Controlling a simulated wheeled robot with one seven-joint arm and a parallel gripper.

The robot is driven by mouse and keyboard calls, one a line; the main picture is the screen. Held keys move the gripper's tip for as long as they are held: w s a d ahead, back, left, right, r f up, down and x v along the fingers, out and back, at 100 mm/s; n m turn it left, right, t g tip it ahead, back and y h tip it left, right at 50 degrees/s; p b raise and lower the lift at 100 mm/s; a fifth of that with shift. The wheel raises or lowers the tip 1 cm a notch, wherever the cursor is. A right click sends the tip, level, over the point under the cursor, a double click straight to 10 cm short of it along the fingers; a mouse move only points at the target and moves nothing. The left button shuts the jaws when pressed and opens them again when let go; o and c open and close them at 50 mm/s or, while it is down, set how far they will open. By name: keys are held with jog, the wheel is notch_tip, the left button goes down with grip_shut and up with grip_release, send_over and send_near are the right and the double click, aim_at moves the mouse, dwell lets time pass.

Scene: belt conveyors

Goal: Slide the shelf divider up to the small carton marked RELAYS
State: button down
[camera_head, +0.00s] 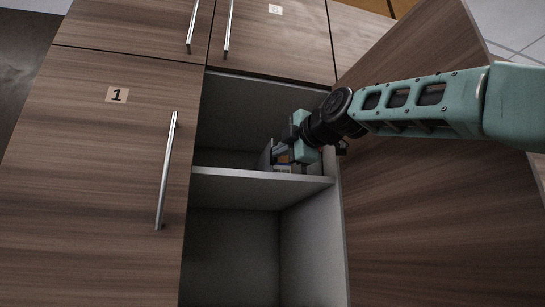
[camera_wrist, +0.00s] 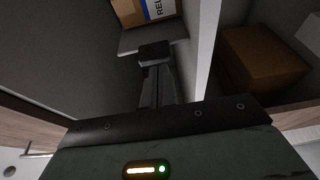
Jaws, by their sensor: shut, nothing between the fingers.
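My gripper (camera_head: 282,152) reaches into the upper compartment of the open cabinet from the right. In the wrist view its fingers (camera_wrist: 155,55) are together and empty. A brown carton (camera_wrist: 128,12) with a blue and white label reading "REL…" is just beyond the fingertips, partly cut off by the frame. A thin upright grey panel (camera_head: 266,156), which looks like the divider, stands at the left of my gripper. A pale upright panel (camera_wrist: 207,45) runs close to the right of the fingers; I cannot tell whether it is the same panel. Contact is unclear.
A larger brown box (camera_wrist: 262,58) lies beyond the pale panel. The shelf board (camera_head: 235,188) is bare at its left, and the lower compartment (camera_head: 235,255) looks empty. The open door (camera_head: 430,210) stands at the right, under my arm. Closed door 1 (camera_head: 110,160) is at the left.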

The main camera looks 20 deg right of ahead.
jog(key=b+v, duration=0.4)
jog(key=v, duration=1.1)
jog(key=shift+a+b, duration=0.2)
jog(key=shift+b, duration=0.15)
jog(key=shift+r, duration=0.1)
jog(key=w+a+f+m+g+p, duration=0.2)
jog(key=a+f+g, duration=0.15)
jog(key=f, duration=0.45)
jog(key=w+a+f+m+g+p, duration=0.1)
jog(key=w+a+f+m+g, duration=0.15)
jog(key=a+f, duration=0.45)
jog(key=s+a+f+m+g+p, duration=0.1)
jog(key=s+a+f+m+g, duration=0.1)
jog(key=f, duration=0.7)
jog(key=s+a+f+m+g+p, duration=0.1)
jog(key=s+f+g+p, duration=0.1)
jog(key=f, duration=0.8)
jog(key=s+d+f+m+g+h+p, duration=0.2)
jog(key=s+f+m+g, duration=0.1)
jog(key=s+f, duration=0.8)
jog(key=s+d+f+m+g+h+p, duration=0.2)
jog(key=s+d+f+m+g+h, duration=0.1)
jog(key=s+f, duration=0.8)
jog(key=shift+f+m+g, duration=0.35)
jog(key=shift+f+g, duration=0.15)
